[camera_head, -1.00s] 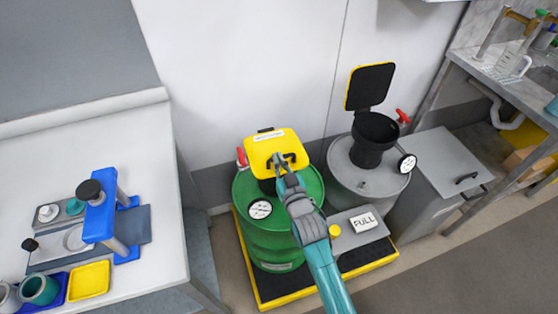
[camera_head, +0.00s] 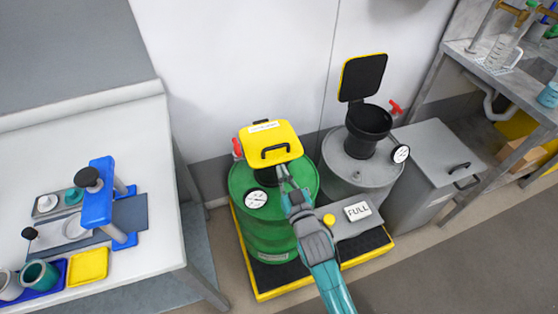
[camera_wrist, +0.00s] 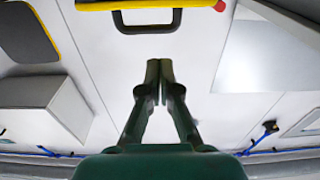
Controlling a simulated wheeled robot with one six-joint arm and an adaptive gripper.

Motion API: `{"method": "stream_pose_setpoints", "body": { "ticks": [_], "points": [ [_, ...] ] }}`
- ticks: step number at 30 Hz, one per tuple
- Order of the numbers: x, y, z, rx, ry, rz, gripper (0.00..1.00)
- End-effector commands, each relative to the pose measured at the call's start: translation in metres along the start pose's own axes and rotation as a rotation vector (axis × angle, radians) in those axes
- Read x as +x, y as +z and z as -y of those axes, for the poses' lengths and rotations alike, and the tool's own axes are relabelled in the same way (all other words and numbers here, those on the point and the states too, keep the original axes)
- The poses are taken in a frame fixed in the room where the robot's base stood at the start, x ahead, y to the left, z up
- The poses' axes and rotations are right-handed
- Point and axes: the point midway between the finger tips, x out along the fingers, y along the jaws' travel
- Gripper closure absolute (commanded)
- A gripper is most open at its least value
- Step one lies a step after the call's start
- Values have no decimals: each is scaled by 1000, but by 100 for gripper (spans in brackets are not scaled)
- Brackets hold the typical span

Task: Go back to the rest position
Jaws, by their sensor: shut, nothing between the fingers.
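My gripper (camera_head: 283,172) is shut and empty, just in front of and below the black handle (camera_head: 275,152) of the yellow lid (camera_head: 270,141). The lid is on the funnel of the green drum (camera_head: 270,232) and appears closed. In the wrist view my shut fingertips (camera_wrist: 160,78) meet, with the black handle (camera_wrist: 146,24) ahead of them and a visible gap between. My arm reaches up from the bottom of the head view and hides part of the green drum.
A grey drum (camera_head: 361,182) with a raised lid (camera_head: 362,76) stands to the right, beside a grey box (camera_head: 425,150). Both drums stand on a yellow-edged pallet (camera_head: 262,296) with a FULL sign (camera_head: 358,211). A white bench (camera_head: 165,230) is at left, a shelf (camera_head: 515,92) at right.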

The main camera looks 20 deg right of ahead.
Motion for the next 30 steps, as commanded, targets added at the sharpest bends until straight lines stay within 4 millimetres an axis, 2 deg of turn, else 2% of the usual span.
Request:
{"method": "stream_pose_setpoints", "body": {
  "ticks": [4, 11, 14, 17, 24, 30],
  "points": [
    [-7, 4, 0, 1, 0, 0, 100],
    [-9, 4, 0, 0, 0, 0, 100],
    [-18, 9, 0, 1, -1, 7, 100],
    [-41, 18, 0, 1, -3, 23, 100],
    [-130, 41, -2, 3, -8, 83, 100],
    [-204, 46, -4, 4, -11, 132, 100]
  ]
}}
